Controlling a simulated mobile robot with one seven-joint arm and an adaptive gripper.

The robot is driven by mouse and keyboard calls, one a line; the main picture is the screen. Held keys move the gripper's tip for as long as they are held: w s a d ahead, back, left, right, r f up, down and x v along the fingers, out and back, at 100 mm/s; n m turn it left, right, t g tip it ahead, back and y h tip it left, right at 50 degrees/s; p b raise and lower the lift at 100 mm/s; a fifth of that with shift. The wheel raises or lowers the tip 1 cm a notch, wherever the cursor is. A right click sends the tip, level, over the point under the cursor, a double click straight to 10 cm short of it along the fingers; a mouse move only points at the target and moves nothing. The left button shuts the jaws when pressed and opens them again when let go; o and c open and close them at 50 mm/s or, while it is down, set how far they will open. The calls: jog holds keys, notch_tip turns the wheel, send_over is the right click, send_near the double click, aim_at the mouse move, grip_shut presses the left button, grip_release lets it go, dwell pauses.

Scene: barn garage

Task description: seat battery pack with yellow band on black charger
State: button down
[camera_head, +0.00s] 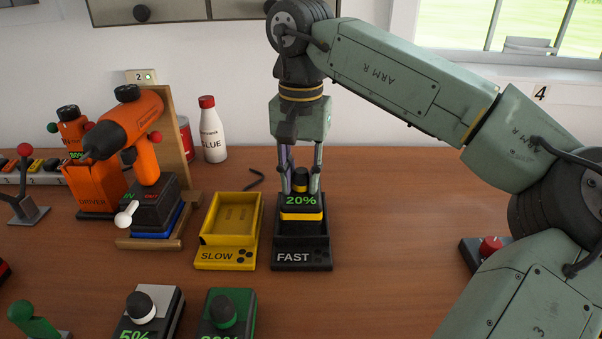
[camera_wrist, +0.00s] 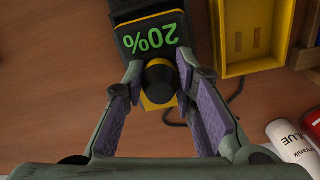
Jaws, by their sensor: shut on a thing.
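The battery pack with the yellow band (camera_head: 301,214) is dark, reads 20% in green and has a black knob with a yellow collar. It stands upright at the black charger (camera_head: 301,257) marked FAST, over its bay. I cannot tell whether it is fully down. My gripper (camera_head: 300,188) points down from above and is shut on the pack's knob. In the wrist view, the pack (camera_wrist: 152,40) shows its 20% label, with my gripper's fingertips (camera_wrist: 161,75) on both sides of its knob. The charger is mostly hidden there.
A yellow charger (camera_head: 229,252) marked SLOW stands empty just left. An orange drill (camera_head: 130,130) on a stand is farther left. Grey (camera_head: 150,322) and green (camera_head: 226,315) battery packs are in front. A glue bottle (camera_head: 212,135) stands behind.

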aim_at(301, 190)
dwell(0.5)
jog(key=shift+f+b, duration=0.85)
jog(key=shift+f, duration=0.55)
jog(key=shift+f, duration=0.35)
dwell(0.8)
jog(key=c, duration=1.2)
grip_release()
jog(key=o, duration=0.5)
